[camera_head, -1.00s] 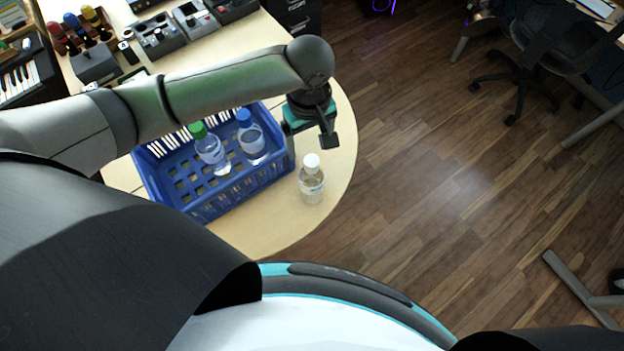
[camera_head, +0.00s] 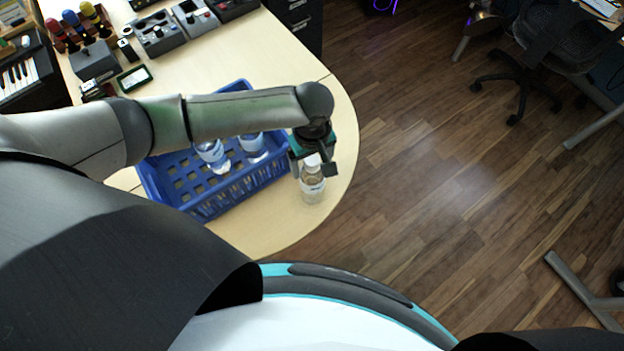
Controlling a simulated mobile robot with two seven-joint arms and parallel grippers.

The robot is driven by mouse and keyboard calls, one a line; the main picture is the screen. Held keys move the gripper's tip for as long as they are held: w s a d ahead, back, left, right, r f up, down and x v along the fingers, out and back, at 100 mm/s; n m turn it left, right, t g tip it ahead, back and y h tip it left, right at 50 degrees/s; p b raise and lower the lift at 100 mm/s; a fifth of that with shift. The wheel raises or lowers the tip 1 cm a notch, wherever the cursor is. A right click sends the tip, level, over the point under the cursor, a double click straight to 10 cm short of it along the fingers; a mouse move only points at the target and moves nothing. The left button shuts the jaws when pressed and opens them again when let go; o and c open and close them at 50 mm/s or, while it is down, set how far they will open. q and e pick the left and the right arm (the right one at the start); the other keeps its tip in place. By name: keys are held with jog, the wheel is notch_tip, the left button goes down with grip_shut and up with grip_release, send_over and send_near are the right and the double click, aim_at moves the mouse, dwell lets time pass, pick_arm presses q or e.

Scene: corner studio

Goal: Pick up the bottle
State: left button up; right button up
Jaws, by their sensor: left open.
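A clear bottle with a white cap (camera_head: 312,187) stands upright on the wooden table, just right of the blue crate. My left gripper (camera_head: 314,172) is open at the top of this bottle, with its fingers around or in front of the cap; I cannot tell exactly which. Two more clear bottles stand in the crate, one on the left (camera_head: 213,155) and one on the right (camera_head: 252,147). My left arm hides their caps. My right gripper is not in view.
The blue crate (camera_head: 213,205) sits close to the left of the white-capped bottle. The rounded table (camera_head: 262,232) ends just right of the bottle. An office chair (camera_head: 560,50) stands on the floor.

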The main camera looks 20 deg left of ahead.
pick_arm(q)
grip_shut()
dwell(0.5)
dwell(0.8)
